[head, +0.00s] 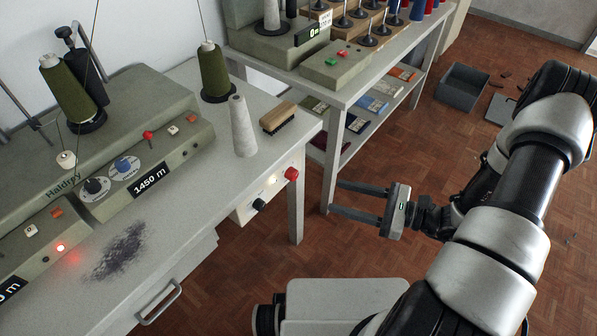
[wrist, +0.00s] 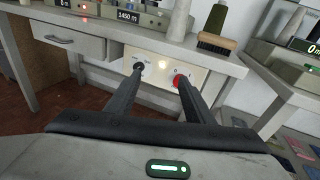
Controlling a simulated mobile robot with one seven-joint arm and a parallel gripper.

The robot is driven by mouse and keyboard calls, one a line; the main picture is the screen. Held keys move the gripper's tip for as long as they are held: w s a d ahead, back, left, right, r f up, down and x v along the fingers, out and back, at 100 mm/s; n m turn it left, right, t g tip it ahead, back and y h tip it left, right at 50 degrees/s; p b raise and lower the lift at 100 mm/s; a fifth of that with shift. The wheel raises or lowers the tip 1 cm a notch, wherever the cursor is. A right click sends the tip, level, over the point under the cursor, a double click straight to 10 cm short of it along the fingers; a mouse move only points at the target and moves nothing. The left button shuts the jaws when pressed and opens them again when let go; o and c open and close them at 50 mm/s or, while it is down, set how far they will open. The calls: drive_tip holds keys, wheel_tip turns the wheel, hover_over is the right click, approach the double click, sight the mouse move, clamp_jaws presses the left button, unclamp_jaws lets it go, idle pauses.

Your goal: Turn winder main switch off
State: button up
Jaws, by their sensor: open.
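The winder (head: 150,120) is a grey-green machine on the left table, with a 1450 m display. Under the tabletop is a pale switch panel (head: 246,214) with a black rotary knob (head: 258,204) and a red knob (head: 291,174). A small lamp between them looks lit. The wrist view shows the panel (wrist: 158,68), black knob (wrist: 138,66) and red knob (wrist: 177,80); their small labels are unreadable. My gripper (head: 332,196) is open and empty, right of the panel and apart from it. In the wrist view its fingers (wrist: 160,84) point toward the panel and partly overlap the red knob.
A table leg (head: 296,215) stands beside the panel, and a shelved second table (head: 330,170) is behind. A drawer handle (head: 160,302) sticks out at lower left.

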wheel_tip(320, 180, down, 6)
drive_tip(key=d+m+t+h, duration=0.1)
drive_tip(key=d+m+t, duration=0.1)
drive_tip(key=m+t, duration=0.3)
drive_tip(key=m+b, duration=0.1)
drive_tip(key=b, duration=0.1)
approach(296, 177)
drive_tip(key=shift+h, duration=0.4)
drive_tip(key=x, duration=0.6)
drive_tip(key=r+x, duration=0.1)
drive_tip(key=x, duration=0.2)
drive_tip(key=shift+s+a, duration=0.1)
drive_tip(key=shift+s, duration=0.1)
drive_tip(key=c, duration=1)
drive_tip(key=shift+c, duration=0.2)
